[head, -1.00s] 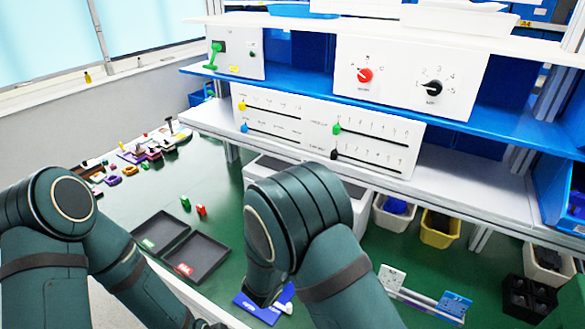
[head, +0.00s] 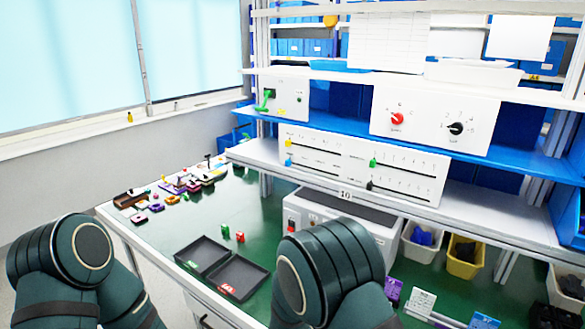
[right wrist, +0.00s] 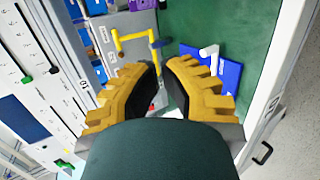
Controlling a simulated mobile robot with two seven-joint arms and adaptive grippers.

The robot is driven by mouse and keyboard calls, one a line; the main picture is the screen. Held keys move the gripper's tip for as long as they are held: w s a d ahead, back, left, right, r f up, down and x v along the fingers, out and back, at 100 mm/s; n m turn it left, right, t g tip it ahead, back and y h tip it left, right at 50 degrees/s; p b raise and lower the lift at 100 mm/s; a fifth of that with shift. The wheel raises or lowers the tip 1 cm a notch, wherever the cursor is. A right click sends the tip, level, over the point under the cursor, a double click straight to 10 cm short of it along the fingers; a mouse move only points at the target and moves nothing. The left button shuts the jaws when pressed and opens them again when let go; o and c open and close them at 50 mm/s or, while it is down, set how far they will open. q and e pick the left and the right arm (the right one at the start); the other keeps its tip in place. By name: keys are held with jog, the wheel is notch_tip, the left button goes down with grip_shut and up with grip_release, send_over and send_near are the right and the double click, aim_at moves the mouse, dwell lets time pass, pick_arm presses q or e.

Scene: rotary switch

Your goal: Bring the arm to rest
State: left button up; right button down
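A white panel (head: 428,117) on the upper shelf carries a red rotary knob (head: 397,119) and a black rotary knob (head: 456,128). My left arm (head: 65,262) and right arm (head: 330,270) show in the head view as dark green links at the bottom edge. Both hands are out of that view. In the right wrist view my right gripper (right wrist: 160,72) has its yellow-and-black fingers apart, with nothing seen between them. It is above the table area, clear of the knobs. My left gripper is not seen.
A slider panel (head: 362,163) is below the knobs, and a panel with a green lever (head: 265,99) is at left. Black trays (head: 237,277) and small coloured parts lie on the green table (head: 205,212). In the wrist view, a yellow handle (right wrist: 135,38) and blue plate (right wrist: 218,72) lie beyond the fingers.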

jog(key=s+d+f+m+g+y+b, duration=0.25)
jog(key=s+d+f+g, duration=0.25)
jog(key=s+f+g, duration=0.45)
pick_arm(q)
notch_tip(320, 180, down, 7)
jog(key=d+b, duration=0.1)
jog(key=b, duration=0.2)
jog(key=shift+w, duration=0.25)
pick_arm(e)
jog(key=s+a+f+m+t+y, duration=0.2)
jog(key=s+a+f+m+y, duration=0.1)
jog(key=s+f+m+y, duration=0.4)
jog(key=shift+s+f+m+y, duration=0.3)
jog(key=shift+s+m+y, duration=0.4)
jog(key=shift+m+y, duration=0.7)
pick_arm(q)
jog(key=shift+o, duration=0.3)
jog(key=shift+d, duration=0.1)
pick_arm(e)
jog(key=shift+a+t, duration=0.1)
jog(key=shift+t, duration=0.15)
